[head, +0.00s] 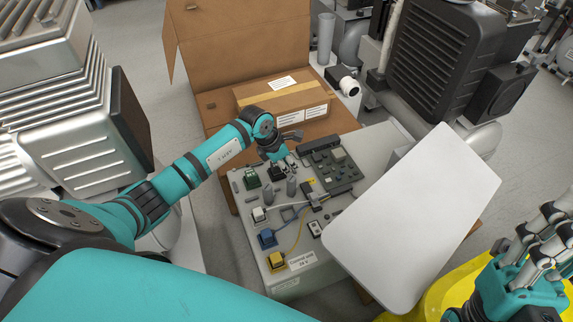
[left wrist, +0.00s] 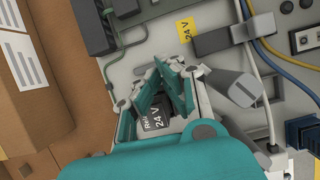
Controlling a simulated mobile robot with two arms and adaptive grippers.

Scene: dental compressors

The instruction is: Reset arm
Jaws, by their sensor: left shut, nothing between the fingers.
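My left arm reaches in from the left in the head view. Its gripper (head: 284,146) is over the far left part of the grey control unit panel (head: 290,283). In the left wrist view the left gripper's fingers (left wrist: 168,85) are together and empty. A dark relay marked 24 V (left wrist: 158,117) shows close by the fingers, partly hidden by them; I cannot tell whether they touch it. My right gripper (head: 535,240) is at the lower right of the head view, away from the panel; its finger opening is unclear.
The panel carries a green part (head: 251,178), a blue connector (head: 267,238) and a yellow connector (head: 277,262) with cables. A white cover plate (head: 420,215) tilts at its right. An open cardboard box (head: 235,40) with a parcel (head: 285,98) stands behind. Compressors flank both sides.

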